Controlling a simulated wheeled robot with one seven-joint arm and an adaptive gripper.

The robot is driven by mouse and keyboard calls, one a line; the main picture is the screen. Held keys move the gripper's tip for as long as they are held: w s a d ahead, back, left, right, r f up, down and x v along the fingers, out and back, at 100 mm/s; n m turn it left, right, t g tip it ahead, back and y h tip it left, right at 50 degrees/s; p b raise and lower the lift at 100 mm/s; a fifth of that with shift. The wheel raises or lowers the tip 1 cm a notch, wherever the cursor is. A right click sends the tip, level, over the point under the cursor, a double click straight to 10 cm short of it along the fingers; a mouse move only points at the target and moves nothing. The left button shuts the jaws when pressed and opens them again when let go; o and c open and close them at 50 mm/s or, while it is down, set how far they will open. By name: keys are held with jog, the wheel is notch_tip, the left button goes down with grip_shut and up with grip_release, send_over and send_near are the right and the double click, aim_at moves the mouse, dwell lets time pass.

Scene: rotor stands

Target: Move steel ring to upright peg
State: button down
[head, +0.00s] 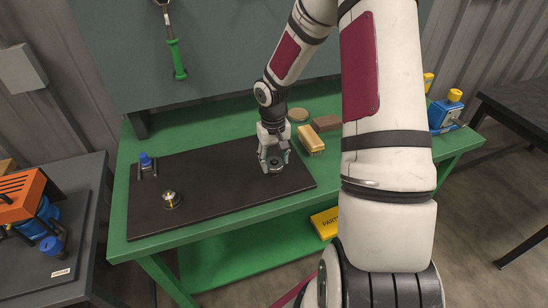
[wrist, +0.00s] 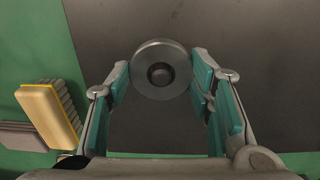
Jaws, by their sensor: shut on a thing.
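My gripper (head: 273,160) is low over the right part of the black mat (head: 215,205) on the green bench. In the wrist view its two teal-padded fingers (wrist: 160,82) are shut on the steel ring (wrist: 142,75), a thick grey disc, at its left and right sides. A dark round shape fills the ring's centre; I cannot tell whether it is a peg top. In the head view the ring is largely hidden by the fingers. A small round stand with a shiny upright top (head: 171,198) is at the mat's front left. A blue-topped stand (head: 146,163) is behind it.
A yellow brush (head: 311,140), a brown block (head: 326,124) and a tan disc (head: 298,114) lie right of the mat. A blue bottle with a yellow cap (head: 446,112) stands at the bench's right end. The middle of the mat is clear.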

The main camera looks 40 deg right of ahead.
jog(key=shift+f+b, duration=0.3)
jog(key=shift+f, duration=0.55)
dwell(0.3)
jog(key=shift+f, duration=0.35)
jog(key=shift+f+b, duration=0.3)
jog(key=shift+f, duration=0.05)
jog(key=shift+c, duration=1.1)
grip_release()
jog(key=shift+a+r+p, duration=0.1)
jog(key=shift+r+p, duration=1.8)
jog(key=shift+r, duration=2.6)
jog(key=shift+r, duration=0.1)
